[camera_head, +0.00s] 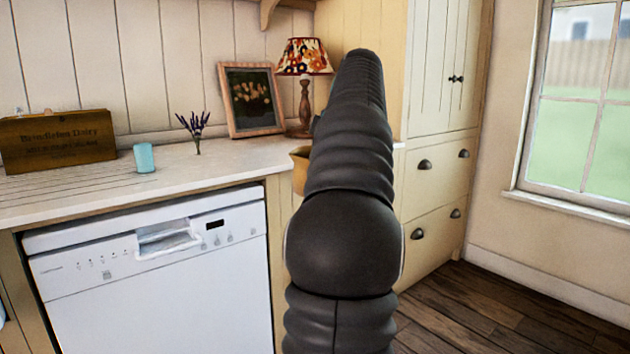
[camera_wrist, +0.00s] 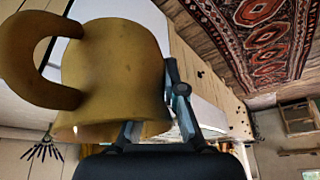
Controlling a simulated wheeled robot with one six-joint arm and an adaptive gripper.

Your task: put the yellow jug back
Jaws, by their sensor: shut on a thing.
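The yellow jug (camera_wrist: 115,70) fills the upper left of the wrist view, with its curved handle pointing left. That view is turned over, with the floor at the top, so the jug's flared rim faces up and it looks roughly upright. My gripper (camera_wrist: 154,120) is shut on the jug near its rim; one finger shows at the right side of the jug and the other at its lower edge. In the head view, a small part of the jug (camera_head: 299,171) shows left of my arm, by the counter's front edge. My arm hides the rest and my gripper there.
The white countertop (camera_head: 225,166) holds a wooden crate (camera_head: 58,141), a turquoise cup (camera_head: 144,158), lavender (camera_head: 195,128), a framed picture (camera_head: 250,99) and a lamp (camera_head: 304,75). A white dishwasher (camera_head: 155,275) stands below. A tall cabinet (camera_head: 440,180) stands right. A patterned rug (camera_wrist: 255,40) lies on the floor.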

